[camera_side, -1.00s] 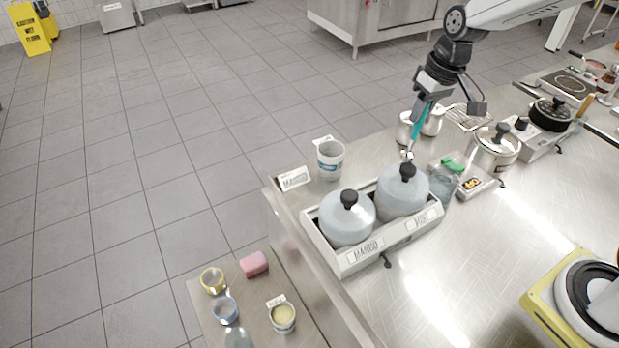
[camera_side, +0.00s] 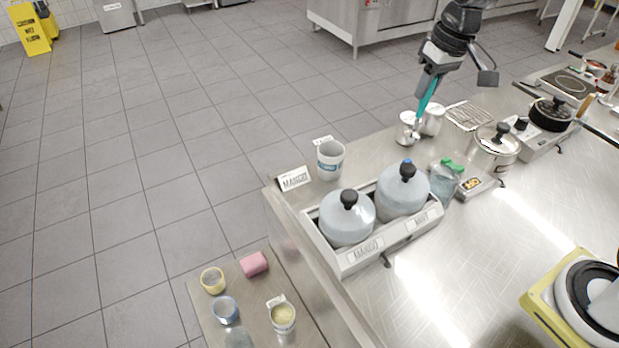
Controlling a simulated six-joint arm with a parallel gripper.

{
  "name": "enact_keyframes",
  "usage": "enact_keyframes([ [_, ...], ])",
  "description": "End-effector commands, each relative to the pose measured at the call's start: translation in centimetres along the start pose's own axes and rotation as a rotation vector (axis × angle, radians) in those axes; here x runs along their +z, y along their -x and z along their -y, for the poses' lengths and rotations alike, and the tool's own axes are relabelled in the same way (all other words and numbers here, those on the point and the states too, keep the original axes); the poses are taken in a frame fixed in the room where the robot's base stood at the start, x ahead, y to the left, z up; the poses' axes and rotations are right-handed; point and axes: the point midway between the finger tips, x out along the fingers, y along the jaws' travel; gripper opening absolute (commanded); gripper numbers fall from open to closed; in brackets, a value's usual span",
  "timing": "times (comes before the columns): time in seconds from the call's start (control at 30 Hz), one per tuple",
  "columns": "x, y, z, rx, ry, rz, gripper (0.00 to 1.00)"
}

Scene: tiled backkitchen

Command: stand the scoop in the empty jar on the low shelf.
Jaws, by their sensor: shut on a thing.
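My gripper (camera_side: 422,110), with teal fingers, points down over the back of the steel counter. It is shut on a small, thin, silvery thing, apparently the scoop (camera_side: 415,130), whose lower end shows against the metal canisters behind the tubs. Its shape is too small to tell fully. The low shelf (camera_side: 262,301) is at the lower left, far from my gripper. On it stand a yellow-rimmed jar (camera_side: 213,281), a blue-rimmed jar (camera_side: 225,310) and a labelled jar with pale yellow contents (camera_side: 283,318). I cannot tell for sure which jar is empty.
A white holder (camera_side: 349,261) with two grey-lidded tubs (camera_side: 347,221) stands between my gripper and the low shelf. A white cup (camera_side: 330,160), metal canisters (camera_side: 407,133), a glass jar (camera_side: 442,184) and a pot (camera_side: 494,150) are nearby. A pink sponge (camera_side: 254,264) lies on the shelf.

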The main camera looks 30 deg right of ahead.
Motion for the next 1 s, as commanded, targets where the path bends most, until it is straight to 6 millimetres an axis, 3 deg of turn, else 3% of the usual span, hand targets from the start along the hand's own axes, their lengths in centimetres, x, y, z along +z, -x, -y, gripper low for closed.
enact_keyframes([
  [0.37, -2.8, -1.1, 7.4, -0.024, 0.276, 0.026, 0.00],
  [0.7, -4.2, -2.2, 18.3, -0.055, 0.636, 0.052, 0.00],
  [1.0, -2.8, -3.3, 28.4, -0.083, 0.953, 0.071, 0.00],
])
